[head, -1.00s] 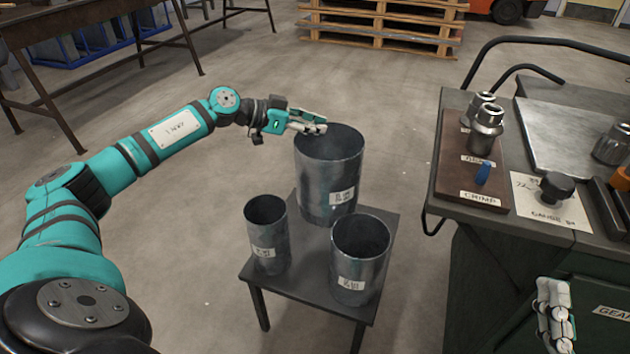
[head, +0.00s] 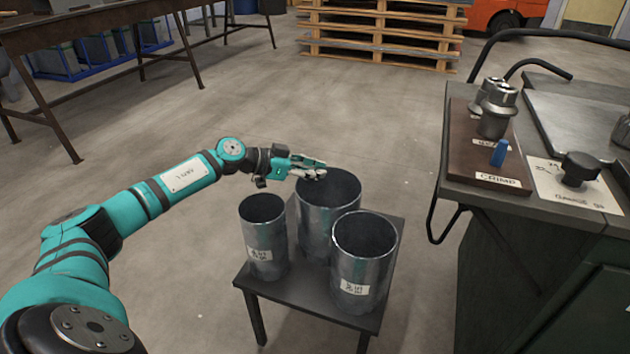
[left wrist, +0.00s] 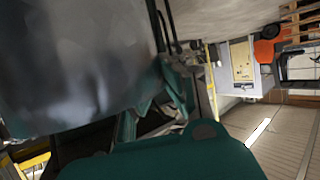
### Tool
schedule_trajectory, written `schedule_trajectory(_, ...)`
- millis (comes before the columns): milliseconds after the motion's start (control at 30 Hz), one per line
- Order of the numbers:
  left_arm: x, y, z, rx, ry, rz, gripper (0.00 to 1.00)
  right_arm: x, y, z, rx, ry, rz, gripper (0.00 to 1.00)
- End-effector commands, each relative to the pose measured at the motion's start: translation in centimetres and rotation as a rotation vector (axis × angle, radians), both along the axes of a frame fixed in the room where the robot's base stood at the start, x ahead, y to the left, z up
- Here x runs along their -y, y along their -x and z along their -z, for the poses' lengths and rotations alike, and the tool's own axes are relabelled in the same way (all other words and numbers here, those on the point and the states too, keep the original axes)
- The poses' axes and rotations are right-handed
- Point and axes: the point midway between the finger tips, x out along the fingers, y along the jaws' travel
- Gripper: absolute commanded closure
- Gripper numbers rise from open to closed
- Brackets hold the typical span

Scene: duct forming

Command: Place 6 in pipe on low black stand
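Three grey metal pipes stand upright in a tight group at the low black stand (head: 300,291). The widest pipe (head: 313,215) is at the back, partly hidden by the small pipe (head: 263,240) at left and the medium pipe (head: 363,262) at right. The front two rest on the stand; I cannot tell whether the widest one's base touches it. Labels are too small to read. In the left wrist view, a large blurred pipe wall (left wrist: 75,65) fills the left. My right gripper is out of view.
A dark workbench cart (head: 540,200) with metal fittings (head: 494,112) and a black knob (head: 580,168) stands at right. A steel table (head: 90,40) is at back left, wooden pallets (head: 385,35) at the back. The floor around the stand is clear.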

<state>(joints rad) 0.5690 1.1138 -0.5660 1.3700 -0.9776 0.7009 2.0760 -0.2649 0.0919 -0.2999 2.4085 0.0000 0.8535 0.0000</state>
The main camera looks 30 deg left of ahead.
Motion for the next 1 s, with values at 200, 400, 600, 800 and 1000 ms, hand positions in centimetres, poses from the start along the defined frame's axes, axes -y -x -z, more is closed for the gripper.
schedule_trajectory(200, -0.1, -0.05, 0.92, 0.003, 0.001, -0.002, 1.0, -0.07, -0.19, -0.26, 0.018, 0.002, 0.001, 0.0)
schedule_trajectory(400, -0.08, -0.04, 0.93, 0.003, 0.001, -0.002, 1.0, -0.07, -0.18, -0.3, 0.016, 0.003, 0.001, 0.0)
schedule_trajectory(600, -0.08, 0.0, 1.27, 0.0, -0.002, -0.001, 0.79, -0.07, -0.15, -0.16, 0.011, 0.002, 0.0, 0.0)
schedule_trajectory(800, -0.08, -0.01, 1.25, 0.001, -0.001, -0.001, 0.71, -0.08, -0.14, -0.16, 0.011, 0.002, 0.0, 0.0)
schedule_trajectory(1000, -0.24, 0.17, 0.92, 0.001, -0.003, -0.001, 0.71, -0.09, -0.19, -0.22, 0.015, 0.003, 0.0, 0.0)
